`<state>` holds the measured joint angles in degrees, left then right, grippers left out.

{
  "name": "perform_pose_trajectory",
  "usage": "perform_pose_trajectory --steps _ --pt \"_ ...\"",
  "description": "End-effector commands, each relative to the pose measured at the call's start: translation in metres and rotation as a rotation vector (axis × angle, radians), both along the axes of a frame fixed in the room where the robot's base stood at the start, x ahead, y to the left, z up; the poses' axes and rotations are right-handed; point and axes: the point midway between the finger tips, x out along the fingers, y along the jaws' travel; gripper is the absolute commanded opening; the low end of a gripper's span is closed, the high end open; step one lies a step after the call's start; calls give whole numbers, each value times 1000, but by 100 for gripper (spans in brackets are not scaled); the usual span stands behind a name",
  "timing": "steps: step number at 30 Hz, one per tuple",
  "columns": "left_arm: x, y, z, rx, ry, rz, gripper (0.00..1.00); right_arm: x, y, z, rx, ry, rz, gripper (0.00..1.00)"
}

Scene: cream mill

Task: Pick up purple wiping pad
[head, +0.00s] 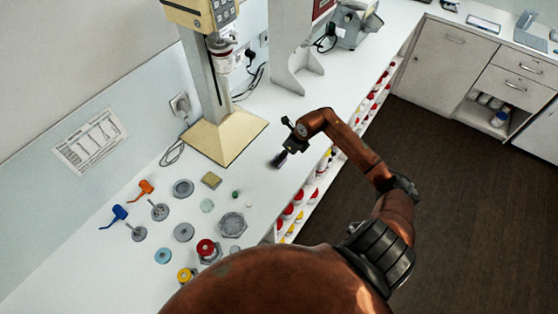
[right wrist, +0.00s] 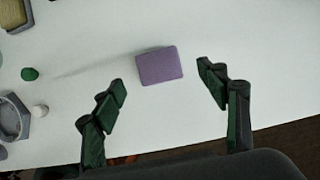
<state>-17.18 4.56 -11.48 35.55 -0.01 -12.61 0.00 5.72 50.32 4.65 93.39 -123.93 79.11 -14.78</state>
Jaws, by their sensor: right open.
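The purple wiping pad (right wrist: 160,66) lies flat on the white counter. In the right wrist view it is a small purple block between the lines of my two fingers and a little beyond their tips. My right gripper (right wrist: 163,79) is open and empty, with a finger on each side of the pad and not touching it. In the head view my right gripper (head: 291,142) is over the counter, right by the dark-looking pad (head: 278,161). My left gripper is not in view.
A beige-based stand (head: 224,140) stands behind the pad. A sponge-like block (head: 211,180), a green knob (head: 235,194) and a grey hexagonal part (head: 232,225) lie to the left. Shelves of coloured bottles (head: 300,205) sit below the counter's front edge.

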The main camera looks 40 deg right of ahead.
Motion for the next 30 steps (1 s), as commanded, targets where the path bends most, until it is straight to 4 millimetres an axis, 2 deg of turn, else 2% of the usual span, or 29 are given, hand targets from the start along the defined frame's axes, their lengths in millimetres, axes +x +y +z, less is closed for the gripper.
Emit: perform_pose_trajectory --steps 6,11,20,30 --pt "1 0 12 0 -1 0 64 9 6 -24 6 1 -2 67" --pt "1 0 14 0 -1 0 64 16 7 -42 4 -1 -1 67" --pt "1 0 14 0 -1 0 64 18 7 -46 1 -2 0 67" --pt "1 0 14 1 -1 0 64 18 7 -46 1 -2 0 43"
